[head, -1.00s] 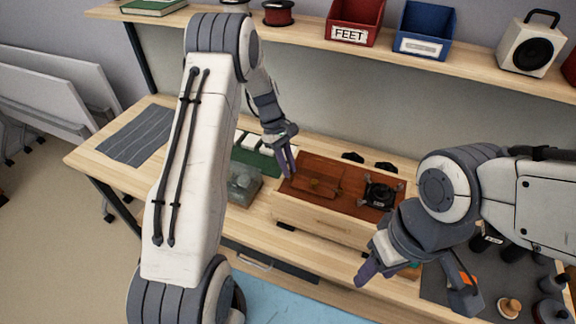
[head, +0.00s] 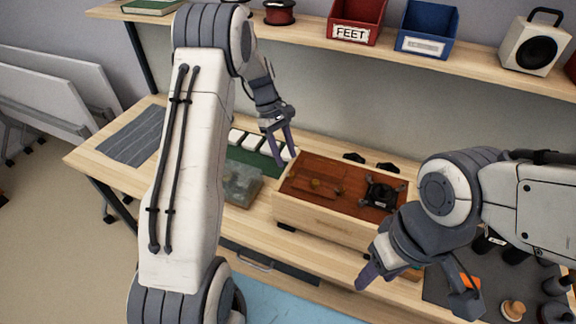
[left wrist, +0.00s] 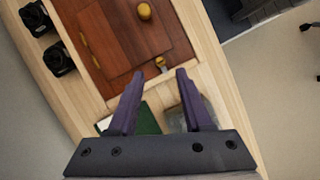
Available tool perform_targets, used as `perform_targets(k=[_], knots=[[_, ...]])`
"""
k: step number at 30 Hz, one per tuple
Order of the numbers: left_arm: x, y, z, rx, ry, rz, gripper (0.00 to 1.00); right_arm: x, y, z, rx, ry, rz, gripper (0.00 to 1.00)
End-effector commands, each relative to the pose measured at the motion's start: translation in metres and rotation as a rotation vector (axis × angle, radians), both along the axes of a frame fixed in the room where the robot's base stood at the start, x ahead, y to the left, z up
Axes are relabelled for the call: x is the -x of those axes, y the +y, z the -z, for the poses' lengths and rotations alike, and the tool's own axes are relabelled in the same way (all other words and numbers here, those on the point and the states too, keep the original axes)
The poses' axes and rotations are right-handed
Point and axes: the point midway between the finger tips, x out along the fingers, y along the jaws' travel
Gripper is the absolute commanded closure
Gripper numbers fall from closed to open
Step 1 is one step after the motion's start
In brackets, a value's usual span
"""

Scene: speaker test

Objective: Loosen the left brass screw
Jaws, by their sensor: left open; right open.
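A wooden box (head: 318,222) with a red-brown top panel stands on the bench; its rim (left wrist: 205,50) also shows in the left wrist view. In that view a small brass piece (left wrist: 160,62), which looks like a screw head, is at the panel's edge. A round brass knob (left wrist: 144,11) is further in. My left gripper (head: 287,159) is open and empty at the box's left end. In its wrist view the fingers (left wrist: 156,75) are apart, with the small brass piece between and just beyond their tips. My right gripper (head: 416,287) is open and empty at the box's front right.
A black part (head: 381,192) sits on the right of the box. A clear container (head: 241,184) and a green tray (head: 254,158) lie left of it. Two small black pieces (head: 353,157) are behind it. A shelf (head: 300,27) with bins and a speaker (head: 531,47) runs above.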

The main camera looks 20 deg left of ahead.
Motion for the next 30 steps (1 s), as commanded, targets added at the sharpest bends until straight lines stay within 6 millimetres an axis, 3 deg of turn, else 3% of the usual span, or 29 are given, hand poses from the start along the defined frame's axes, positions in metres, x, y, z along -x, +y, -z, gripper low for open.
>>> perform_targets(k=[6,10,26,30], knots=[[-0.007,0.015,-0.037,-0.002,-0.003,-0.002,0.5,0.0,0.0,0.011,0.0,0.0,-0.001,0.5],[-0.009,0.02,-0.051,-0.001,-0.002,-0.002,0.5,0.0,0.0,0.013,0.0,0.0,-0.001,0.5],[-0.009,0.022,-0.057,0.0,0.001,-0.002,0.5,0.0,0.0,0.013,0.0,0.0,-0.001,0.5],[-0.005,0.007,-0.063,-0.006,-0.014,0.049,0.5,0.0,0.0,0.013,0.0,0.0,-0.001,0.5]])
